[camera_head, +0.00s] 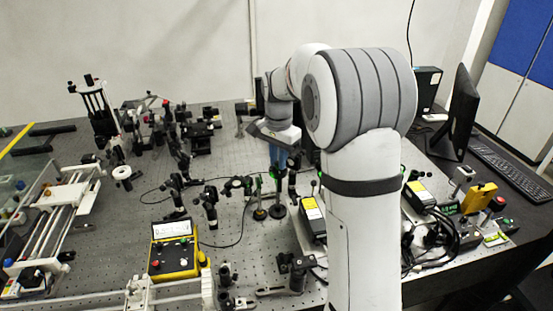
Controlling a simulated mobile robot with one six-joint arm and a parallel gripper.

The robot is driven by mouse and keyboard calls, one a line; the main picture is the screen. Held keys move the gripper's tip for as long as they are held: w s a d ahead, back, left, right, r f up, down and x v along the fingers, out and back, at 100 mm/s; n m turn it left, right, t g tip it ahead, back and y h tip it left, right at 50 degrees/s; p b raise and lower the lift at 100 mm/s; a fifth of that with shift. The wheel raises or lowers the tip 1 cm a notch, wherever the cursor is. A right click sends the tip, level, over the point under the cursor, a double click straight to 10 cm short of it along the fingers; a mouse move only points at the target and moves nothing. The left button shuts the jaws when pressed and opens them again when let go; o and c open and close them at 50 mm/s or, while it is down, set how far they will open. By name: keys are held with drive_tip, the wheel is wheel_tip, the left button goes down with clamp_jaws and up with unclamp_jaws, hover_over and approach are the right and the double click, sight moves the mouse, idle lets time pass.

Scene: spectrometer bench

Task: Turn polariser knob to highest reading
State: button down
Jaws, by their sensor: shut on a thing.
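My gripper (278,160) points down at the middle of the bench, its bluish fingers shut on the top of a small dark post-mounted optic (278,188), which I take to be the polariser. The fingers hide the knob, so its angle cannot be seen. Green light shows around the mount just below the fingertips. A yellow meter (172,250) with a pale display (172,228) stands at the front left of the gripper. Its reading is too small to make out.
Several post-mounted optics (210,205) stand close to the left of the gripper. A boxed unit with a yellow label (311,210) is just right of it. Cables lie on the perforated bench (135,225). A monitor (464,108) and keyboard (507,168) are at right.

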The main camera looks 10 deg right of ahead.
drive_tip(key=m, duration=0.5)
drive_tip(key=shift+m, duration=0.4)
idle(0.4)
drive_tip(key=c, duration=1.3)
unclamp_jaws()
drive_tip(key=shift+c, duration=0.2)
wheel_tip(320, 180, up, 8)
drive_tip(key=shift+f+b, duration=0.15)
drive_tip(key=shift+b, duration=0.4)
